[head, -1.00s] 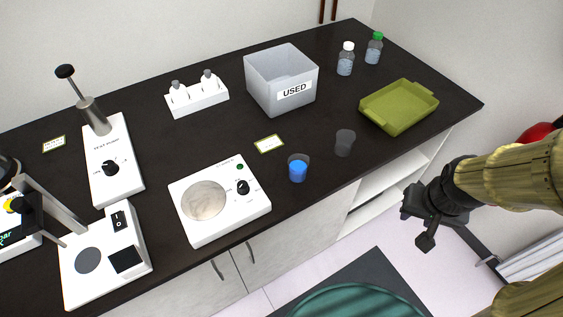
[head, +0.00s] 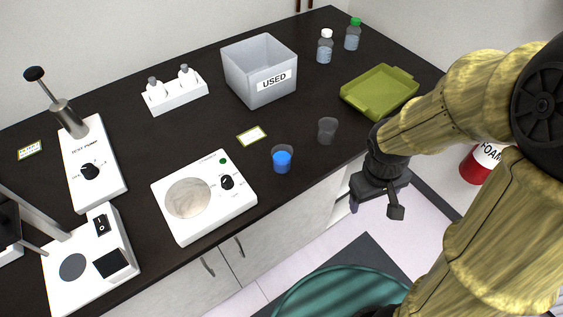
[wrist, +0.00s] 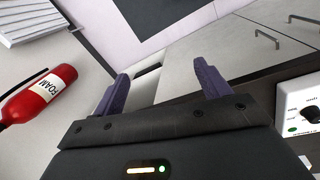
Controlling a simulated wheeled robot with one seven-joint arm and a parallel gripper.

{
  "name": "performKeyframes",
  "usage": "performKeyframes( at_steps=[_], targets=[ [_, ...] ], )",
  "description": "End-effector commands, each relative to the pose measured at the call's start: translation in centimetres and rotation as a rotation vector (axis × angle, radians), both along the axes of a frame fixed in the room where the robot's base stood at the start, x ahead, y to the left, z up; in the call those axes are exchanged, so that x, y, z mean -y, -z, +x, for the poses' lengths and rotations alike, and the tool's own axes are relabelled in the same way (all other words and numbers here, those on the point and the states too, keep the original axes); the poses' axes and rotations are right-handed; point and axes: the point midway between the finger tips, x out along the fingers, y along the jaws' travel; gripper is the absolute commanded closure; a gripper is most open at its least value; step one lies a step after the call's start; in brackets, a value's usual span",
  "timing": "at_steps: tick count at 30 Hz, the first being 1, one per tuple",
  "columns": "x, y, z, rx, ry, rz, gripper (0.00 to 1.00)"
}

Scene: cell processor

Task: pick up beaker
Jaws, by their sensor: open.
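A clear beaker with blue liquid (head: 282,160) stands upright near the front edge of the dark counter, right of the white hotplate-like device. A second, empty-looking dark translucent beaker (head: 327,131) stands to its right and slightly farther back. My gripper (head: 372,204) is in front of the counter edge, to the right of and apart from both beakers. In the wrist view my gripper (wrist: 160,92) shows two purple fingers spread apart with nothing between them. Neither beaker shows in the wrist view.
The counter (head: 300,200) holds a white dial device (head: 205,198), a grey bin marked USED (head: 245,75), a green tray (head: 380,92) and two capped bottles (head: 325,47). A red fire extinguisher (wrist: 38,97) stands on the floor side. Cabinet fronts lie below the counter edge.

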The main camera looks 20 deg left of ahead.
Motion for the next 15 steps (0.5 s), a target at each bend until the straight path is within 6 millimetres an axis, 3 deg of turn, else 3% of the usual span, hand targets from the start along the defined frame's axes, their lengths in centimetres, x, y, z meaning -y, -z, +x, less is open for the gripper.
performKeyframes(
  at_steps=[6, 15],
  targets=[
    [-3.7, 2.3, 0.1, -0.118, -0.474, -0.226, 0.24],
    [-9.8, 3.8, 1.4, -0.182, -1.085, -0.614, 0.24]
  ],
)
